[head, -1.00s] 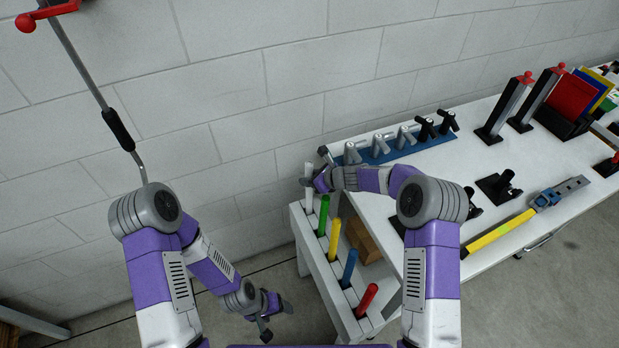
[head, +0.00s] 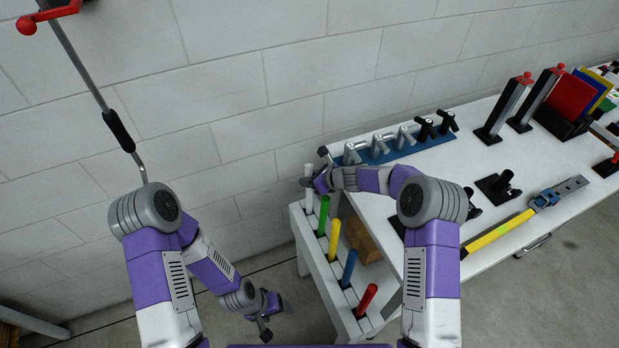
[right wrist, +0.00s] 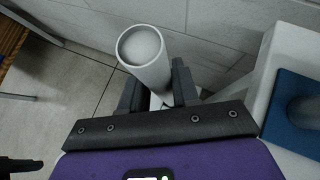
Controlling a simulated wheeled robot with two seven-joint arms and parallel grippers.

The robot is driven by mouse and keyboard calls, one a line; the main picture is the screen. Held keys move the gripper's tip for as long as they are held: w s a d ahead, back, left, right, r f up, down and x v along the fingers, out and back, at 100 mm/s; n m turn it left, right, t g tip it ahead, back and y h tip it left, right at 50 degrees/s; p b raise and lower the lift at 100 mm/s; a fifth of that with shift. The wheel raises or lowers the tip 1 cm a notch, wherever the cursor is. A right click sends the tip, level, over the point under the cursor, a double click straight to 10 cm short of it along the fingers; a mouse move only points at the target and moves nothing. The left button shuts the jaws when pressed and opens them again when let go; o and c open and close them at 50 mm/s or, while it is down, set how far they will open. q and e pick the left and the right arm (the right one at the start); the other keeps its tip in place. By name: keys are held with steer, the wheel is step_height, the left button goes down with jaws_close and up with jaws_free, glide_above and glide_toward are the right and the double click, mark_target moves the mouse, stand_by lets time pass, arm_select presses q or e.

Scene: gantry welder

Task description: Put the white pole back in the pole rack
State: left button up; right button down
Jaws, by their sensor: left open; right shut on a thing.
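The white pole (head: 308,188) stands upright at the far end of the white pole rack (head: 318,268), in line with the other poles. Its lower end is at the rack's far slot; how deep it sits I cannot tell. My right gripper (head: 311,183) is shut on the white pole near its upper part. In the right wrist view the white pole (right wrist: 143,55) shows its round top between the two dark fingers (right wrist: 155,90). My left gripper (head: 272,314) is open and empty, low over the floor to the left of the rack.
Green (head: 323,217), yellow (head: 334,240), blue (head: 348,268) and red (head: 366,299) poles stand in the rack. A white table (head: 440,185) with clamps on a blue strip (head: 400,148) adjoins it on the right. A cardboard box (head: 362,240) is between them. A wall is behind.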

stand_by(0.4)
steer(key=shift+f, duration=0.15)
stand_by(0.8)
steer(key=shift+r, duration=0.2)
stand_by(0.4)
steer(key=c, duration=0.8)
jaws_free()
steer(key=shift+o, duration=0.2)
